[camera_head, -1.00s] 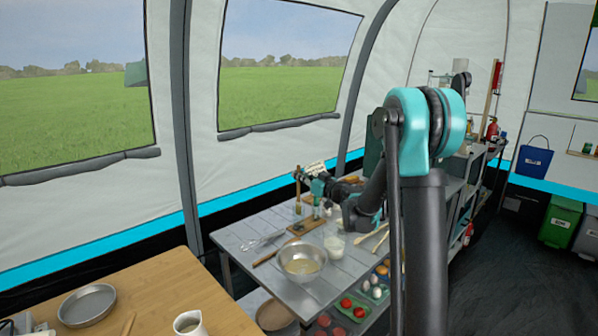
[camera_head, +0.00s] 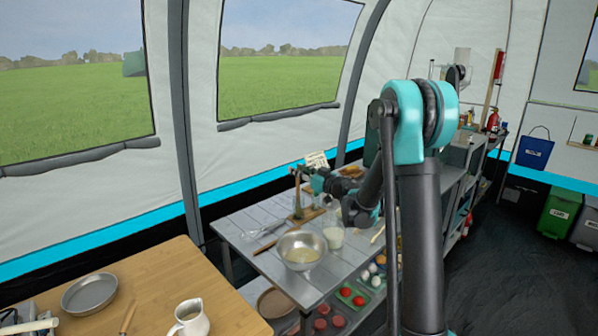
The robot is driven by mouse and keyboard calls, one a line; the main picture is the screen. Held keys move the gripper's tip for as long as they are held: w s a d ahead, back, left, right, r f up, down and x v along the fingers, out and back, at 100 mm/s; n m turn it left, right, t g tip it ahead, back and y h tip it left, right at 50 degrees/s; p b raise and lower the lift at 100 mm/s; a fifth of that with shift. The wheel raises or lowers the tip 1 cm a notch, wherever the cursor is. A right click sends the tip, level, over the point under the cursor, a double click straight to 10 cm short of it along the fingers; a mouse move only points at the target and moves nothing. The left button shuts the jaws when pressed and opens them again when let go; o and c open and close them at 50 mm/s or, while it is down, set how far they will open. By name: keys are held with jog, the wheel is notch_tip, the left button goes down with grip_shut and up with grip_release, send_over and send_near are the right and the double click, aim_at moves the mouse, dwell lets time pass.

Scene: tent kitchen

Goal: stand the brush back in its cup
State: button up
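My gripper (camera_head: 304,181) is at the far end of the grey metal table (camera_head: 243,228), small in the view. A thin upright brown stick (camera_head: 298,197), possibly the brush handle, stands right at the fingertips, above or on a small wooden board (camera_head: 312,213). I cannot tell whether the fingers hold it or are only beside it. The brush's bristles and its cup cannot be made out clearly. A pale slotted head (camera_head: 317,160) shows just above the gripper, and its lower part is hidden.
A steel bowl (camera_head: 301,248) and a glass of white liquid (camera_head: 333,237) stand in front of the board. A wooden table (camera_head: 160,270) at the near left bears a round pan (camera_head: 89,293) and a jug (camera_head: 189,318).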

jog(key=v, duration=1.2)
jog(key=shift+f, duration=0.1)
dwell(0.5)
